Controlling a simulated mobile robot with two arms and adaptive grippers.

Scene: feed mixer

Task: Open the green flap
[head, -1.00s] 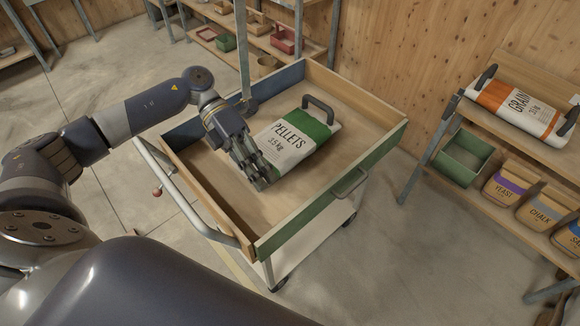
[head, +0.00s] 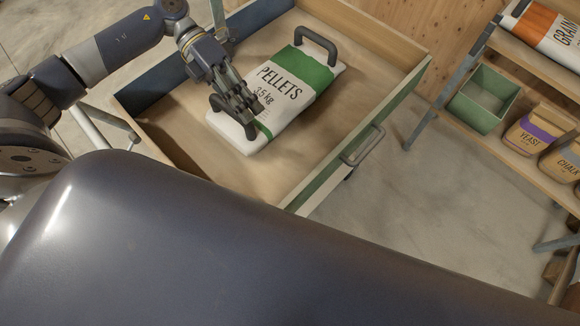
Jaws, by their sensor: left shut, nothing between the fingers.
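The green flap (head: 397,103) is the right-hand side wall of the cart's tray. It stands upright, and a grey bar handle (head: 362,147) is on its outer face. My left gripper (head: 249,117) is shut and empty. It is over the near left end of the pellets bag, inside the tray and well to the left of the flap. I cannot tell whether the fingers touch the bag. My right gripper is not in view. My own body hides the near end of the cart.
The white and green pellets bag (head: 302,70) with dark handles lies in the tray. A shelf at the right holds a green bin (head: 484,98), a yeast tub (head: 530,135) and a grain bag (head: 553,38). Open floor (head: 390,205) lies between flap and shelf.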

